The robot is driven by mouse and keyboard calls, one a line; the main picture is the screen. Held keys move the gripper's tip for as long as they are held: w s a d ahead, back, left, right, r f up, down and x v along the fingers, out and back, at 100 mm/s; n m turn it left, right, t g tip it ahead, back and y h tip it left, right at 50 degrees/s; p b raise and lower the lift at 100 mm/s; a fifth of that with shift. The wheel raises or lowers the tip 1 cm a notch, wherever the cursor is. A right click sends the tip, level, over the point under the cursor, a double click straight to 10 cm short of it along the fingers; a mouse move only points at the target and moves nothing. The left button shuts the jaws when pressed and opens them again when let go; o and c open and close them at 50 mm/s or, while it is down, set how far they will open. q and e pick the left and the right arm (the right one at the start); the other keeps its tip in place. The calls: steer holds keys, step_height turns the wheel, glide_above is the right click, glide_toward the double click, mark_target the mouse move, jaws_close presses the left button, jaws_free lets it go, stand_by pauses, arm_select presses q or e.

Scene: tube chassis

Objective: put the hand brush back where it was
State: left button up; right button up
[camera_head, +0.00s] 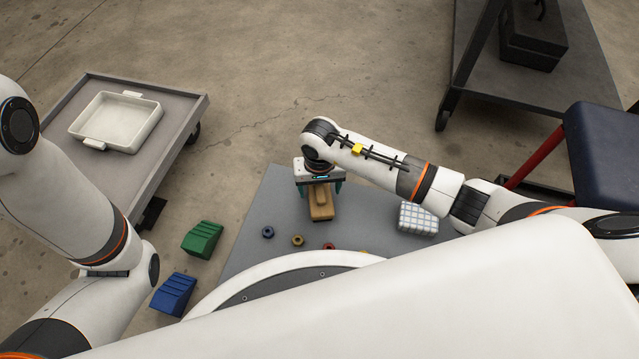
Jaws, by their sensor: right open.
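The hand brush (320,209), a tan wooden-looking block with a raised part on top, is on the grey surface (262,205) in the middle of the head view. My right gripper (319,190) is over it, pointing down. Its teal fingers are open, one on each side of the brush's upper part. I cannot tell whether they touch it. Part of the brush is hidden under the gripper. My left arm comes in from the left, but its gripper is not in view.
A white-grey gridded block (417,218) lies right of the brush. Blue (268,232), tan (297,240) and red (329,246) rings lie nearby. Green (202,238) and blue (174,293) bins stand left. A cart (183,100) carries a white tray (117,121).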

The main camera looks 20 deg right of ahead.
step_height(320, 180, up, 12)
steer(key=p, duration=0.8)
steer(key=shift+r+p, duration=0.2)
steer(key=shift+p, duration=0.2)
